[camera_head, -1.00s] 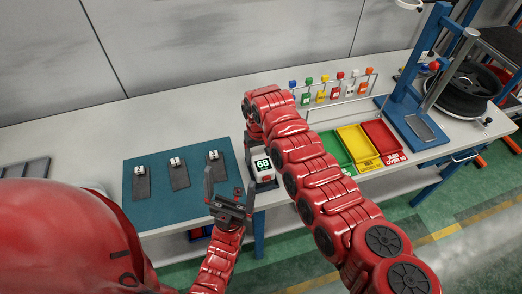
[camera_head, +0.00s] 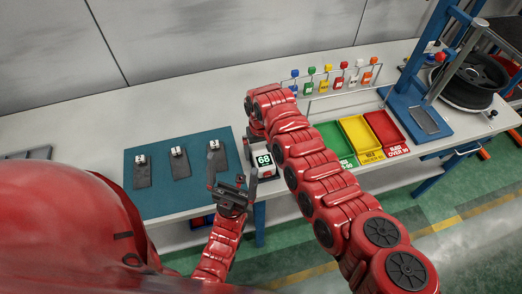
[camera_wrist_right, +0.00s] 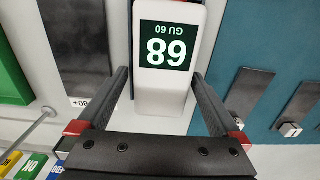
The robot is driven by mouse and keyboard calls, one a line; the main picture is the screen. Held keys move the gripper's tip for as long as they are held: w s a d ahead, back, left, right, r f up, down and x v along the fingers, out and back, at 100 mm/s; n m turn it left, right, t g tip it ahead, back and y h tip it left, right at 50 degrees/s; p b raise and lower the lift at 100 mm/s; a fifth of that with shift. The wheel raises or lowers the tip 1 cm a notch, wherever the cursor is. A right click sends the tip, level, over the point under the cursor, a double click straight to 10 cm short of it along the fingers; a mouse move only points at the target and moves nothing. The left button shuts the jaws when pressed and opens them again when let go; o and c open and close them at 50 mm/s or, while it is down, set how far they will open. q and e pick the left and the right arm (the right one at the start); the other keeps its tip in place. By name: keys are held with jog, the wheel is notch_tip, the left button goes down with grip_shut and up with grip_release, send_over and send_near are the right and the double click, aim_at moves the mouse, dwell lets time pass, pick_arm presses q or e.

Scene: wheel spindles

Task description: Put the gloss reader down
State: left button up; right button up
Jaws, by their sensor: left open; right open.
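The gloss reader (camera_head: 264,163) is a small white box with a dark screen showing 68. It sits on the grey bench just right of the teal mat. In the right wrist view the reader (camera_wrist_right: 166,90) lies between the spread fingers of my right gripper (camera_wrist_right: 163,85), its screen upside down. The fingers are apart, one on each side of it; any contact is unclear. In the head view my right arm reaches over the bench and partly hides that gripper.
The teal mat (camera_head: 200,195) carries several dark plates with small metal blocks. Green (camera_head: 332,141), yellow (camera_head: 361,137) and red (camera_head: 386,131) trays lie right of my right arm. A blue stand (camera_head: 415,90) and black wheel (camera_head: 473,85) are far right.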

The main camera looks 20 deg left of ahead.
aim_at(261, 148)
jog(key=shift+r, duration=0.35)
notch_tip(261, 148, up, 8)
jog(key=b, duration=0.4)
jog(key=shift+w+a+r, duration=0.1)
jog(key=shift+w+r, duration=0.05)
jog(key=shift+r, duration=0.1)
notch_tip(261, 148, up, 3)
jog(key=shift+r, duration=0.1)
